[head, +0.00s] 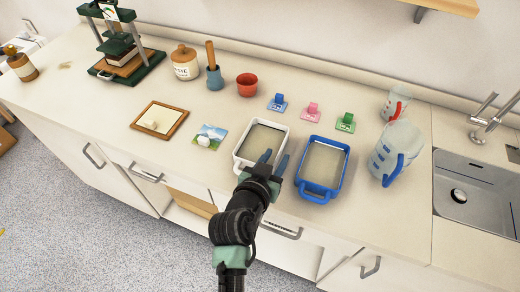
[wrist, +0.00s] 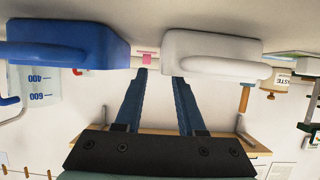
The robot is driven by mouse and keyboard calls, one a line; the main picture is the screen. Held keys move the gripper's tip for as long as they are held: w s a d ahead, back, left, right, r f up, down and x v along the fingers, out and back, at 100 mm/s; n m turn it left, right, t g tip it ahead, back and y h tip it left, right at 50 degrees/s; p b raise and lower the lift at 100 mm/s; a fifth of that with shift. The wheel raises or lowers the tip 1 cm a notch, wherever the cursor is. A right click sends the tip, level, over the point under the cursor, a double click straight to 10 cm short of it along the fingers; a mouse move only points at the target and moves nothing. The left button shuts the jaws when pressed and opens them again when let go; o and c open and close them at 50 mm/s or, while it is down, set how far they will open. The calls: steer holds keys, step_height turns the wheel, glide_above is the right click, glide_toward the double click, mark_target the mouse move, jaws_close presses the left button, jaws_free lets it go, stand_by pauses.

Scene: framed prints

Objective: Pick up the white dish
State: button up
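The white dish (head: 240,152) is a rectangular tray with a looped handle at its near end, upright on the counter in the head view. Its near end and handle fill the upper right of the wrist view (wrist: 215,50). My gripper (head: 275,157) is at the dish's near right corner, partly covering it. In the wrist view my gripper (wrist: 160,74) has its two blue fingers apart with nothing between them. The left finger points toward the gap between the dishes, the right toward the white dish's edge. I cannot tell whether a finger touches the dish.
A similar blue dish (head: 318,193) stands close on the right, with a measuring jug (head: 393,155) beyond it. Blue, pink (head: 312,111) and green (head: 345,122) small blocks lie behind. A landscape print (head: 211,133) and a wooden frame (head: 140,112) lie left.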

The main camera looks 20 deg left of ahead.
mark_target(280, 151)
steer(key=shift+x, duration=2.05)
steer(key=shift+f, duration=0.1)
jaws_close()
steer(key=shift+a, duration=0.1)
